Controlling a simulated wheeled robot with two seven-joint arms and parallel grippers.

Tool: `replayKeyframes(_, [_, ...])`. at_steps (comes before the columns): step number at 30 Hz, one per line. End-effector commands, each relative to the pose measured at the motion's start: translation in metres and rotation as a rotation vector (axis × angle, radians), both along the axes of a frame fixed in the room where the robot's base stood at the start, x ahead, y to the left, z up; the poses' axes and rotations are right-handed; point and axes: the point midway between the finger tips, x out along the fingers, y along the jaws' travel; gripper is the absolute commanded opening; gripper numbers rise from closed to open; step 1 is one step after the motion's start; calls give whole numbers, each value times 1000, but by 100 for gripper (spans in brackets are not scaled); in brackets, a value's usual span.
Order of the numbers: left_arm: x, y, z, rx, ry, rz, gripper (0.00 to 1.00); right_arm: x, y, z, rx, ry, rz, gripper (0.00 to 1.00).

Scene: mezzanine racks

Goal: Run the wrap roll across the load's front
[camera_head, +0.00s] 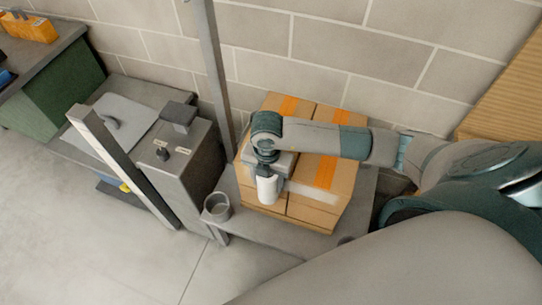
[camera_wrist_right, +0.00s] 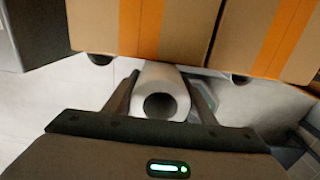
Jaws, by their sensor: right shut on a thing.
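The load is a block of brown cardboard boxes with orange tape stripes (camera_head: 328,146), and its lower edge also shows at the top of the wrist view (camera_wrist_right: 185,30). The white wrap roll (camera_head: 269,191) is upright at the load's front, left of its middle. My right gripper (camera_head: 263,172) is shut on the roll from above. In the wrist view the roll (camera_wrist_right: 165,78) sits between both fingers of the gripper (camera_wrist_right: 160,100), its hollow core facing the camera. A pale band of wrap (camera_head: 312,193) runs from near the roll rightward across the front. My left gripper is out of view.
The load stands on a grey table (camera_head: 262,222), with a grey cup (camera_head: 217,206) at its front left corner. A grey machine cabinet (camera_head: 185,165) and a tall post (camera_head: 213,70) stand to the left. A block wall is behind; open floor lies in front.

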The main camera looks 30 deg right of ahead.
Motion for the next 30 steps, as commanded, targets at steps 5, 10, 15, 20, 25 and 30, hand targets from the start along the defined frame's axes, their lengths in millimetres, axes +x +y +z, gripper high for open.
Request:
replayKeyframes(5, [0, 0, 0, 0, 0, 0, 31, 1, -1, 1, -1, -3, -1, 29])
replayKeyframes(10, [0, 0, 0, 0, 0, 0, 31, 2, 0, 1, -2, -4, -2, 29])
replayKeyframes(15, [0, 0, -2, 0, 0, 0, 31, 7, 4, 0, -1, -5, -2, 29])
replayKeyframes(20, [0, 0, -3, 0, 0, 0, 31, 14, 11, 0, -2, -4, -2, 29])
replayKeyframes(25, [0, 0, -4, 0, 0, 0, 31, 20, 17, 1, 0, -4, -1, 29])
replayKeyframes(30, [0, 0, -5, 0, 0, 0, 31, 22, 20, 1, 0, -3, -1, 29])
